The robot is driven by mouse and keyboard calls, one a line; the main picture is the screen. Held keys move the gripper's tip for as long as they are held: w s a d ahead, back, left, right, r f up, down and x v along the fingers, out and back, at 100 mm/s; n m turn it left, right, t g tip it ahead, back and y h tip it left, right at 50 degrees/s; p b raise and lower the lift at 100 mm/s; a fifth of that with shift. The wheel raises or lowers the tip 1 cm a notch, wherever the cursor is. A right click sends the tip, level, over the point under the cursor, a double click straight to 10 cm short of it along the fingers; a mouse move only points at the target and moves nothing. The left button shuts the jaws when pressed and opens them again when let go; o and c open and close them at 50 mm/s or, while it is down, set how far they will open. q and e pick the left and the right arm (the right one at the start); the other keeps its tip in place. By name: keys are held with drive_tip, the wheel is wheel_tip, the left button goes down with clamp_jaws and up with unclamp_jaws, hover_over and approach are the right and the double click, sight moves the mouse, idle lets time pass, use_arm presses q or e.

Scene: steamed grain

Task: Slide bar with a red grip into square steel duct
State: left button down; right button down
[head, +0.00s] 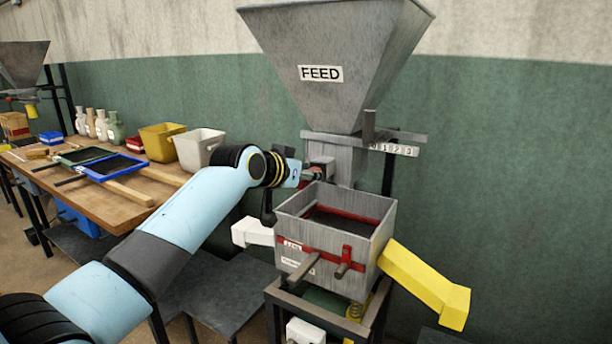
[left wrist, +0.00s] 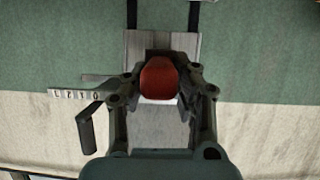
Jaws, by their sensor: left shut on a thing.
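My left gripper (head: 318,172) is at the left side of the square steel duct (head: 347,160) under the FEED hopper. It is shut on the red grip of the bar (left wrist: 160,78), which sits between its fingers (left wrist: 160,95) in the left wrist view. The duct also shows there behind the grip (left wrist: 186,42). The bar's shaft is hidden behind the grip and gripper, so I cannot tell how far it is in the duct. My right gripper is out of view.
The FEED hopper (head: 330,75) is above, with a dark lever (head: 369,125) and number scale (head: 394,149) to its right. A steel box with red bands (head: 360,245) stands below, with a yellow chute (head: 428,283). A wooden table (head: 110,203) with bins and sieves is left.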

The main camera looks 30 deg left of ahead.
use_arm(q)
drive_tip(key=shift+w+r, duration=0.2)
drive_tip(key=shift+w, duration=0.1)
drive_tip(key=c, duration=1)
unclamp_jaws()
drive_tip(key=shift+w+f, duration=0.1)
drive_tip(key=shift+s+f, duration=0.1)
drive_tip(key=shift+s, duration=0.1)
